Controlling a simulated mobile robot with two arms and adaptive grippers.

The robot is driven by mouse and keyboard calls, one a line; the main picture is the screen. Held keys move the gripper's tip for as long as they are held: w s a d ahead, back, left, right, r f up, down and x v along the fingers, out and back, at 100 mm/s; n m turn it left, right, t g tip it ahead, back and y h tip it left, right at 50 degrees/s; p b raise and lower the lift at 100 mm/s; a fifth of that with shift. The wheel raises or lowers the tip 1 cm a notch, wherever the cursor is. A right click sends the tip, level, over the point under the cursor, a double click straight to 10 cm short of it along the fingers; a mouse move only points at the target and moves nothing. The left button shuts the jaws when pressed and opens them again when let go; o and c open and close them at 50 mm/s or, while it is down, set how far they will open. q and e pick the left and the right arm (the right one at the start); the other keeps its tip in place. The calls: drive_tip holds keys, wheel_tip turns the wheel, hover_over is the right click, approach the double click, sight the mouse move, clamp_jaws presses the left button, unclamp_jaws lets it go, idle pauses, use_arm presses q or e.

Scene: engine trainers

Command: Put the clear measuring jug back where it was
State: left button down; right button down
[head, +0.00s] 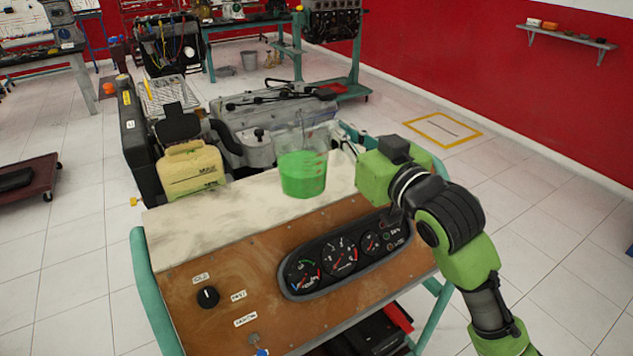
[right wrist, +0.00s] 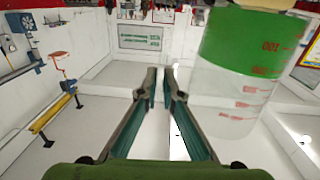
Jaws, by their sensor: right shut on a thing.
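The clear measuring jug (head: 303,172), partly filled with green liquid, is upright over the pale top board of the engine trainer in the head view. I cannot tell whether its base touches the board. My right gripper (head: 347,149) reaches in from the right, shut on the jug at its handle side. In the right wrist view the jug (right wrist: 240,75) appears inverted at the right, with red scale marks. The fingertips (right wrist: 167,72) are close together beside it, and the gripped part is hard to make out. My left gripper is not in view.
The trainer's wooden panel (head: 215,262) carries a gauge cluster (head: 340,252) and a black knob (head: 208,296). A beige container (head: 190,170) stands left of the jug, and the engine (head: 260,115) lies behind. The pale board (head: 215,222) has bare room left of the jug.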

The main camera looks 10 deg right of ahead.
drive_tip(key=w+d+p, duration=0.2)
drive_tip(key=w+d, duration=0.1)
drive_tip(key=w, duration=0.6)
drive_tip(key=w+f, duration=0.2)
drive_tip(key=f, duration=0.1)
drive_tip(key=w+d+f+p, duration=0.1)
drive_tip(key=f, duration=0.2)
drive_tip(key=w+f+p, duration=0.1)
drive_tip(key=w+f, duration=0.1)
drive_tip(key=f, duration=0.1)
drive_tip(key=shift+w+d, duration=0.25)
drive_tip(key=shift+w, duration=0.05)
drive_tip(key=shift+f, duration=0.3)
drive_tip(key=c, duration=2.2)
unclamp_jaws()
drive_tip(key=shift+f, duration=0.1)
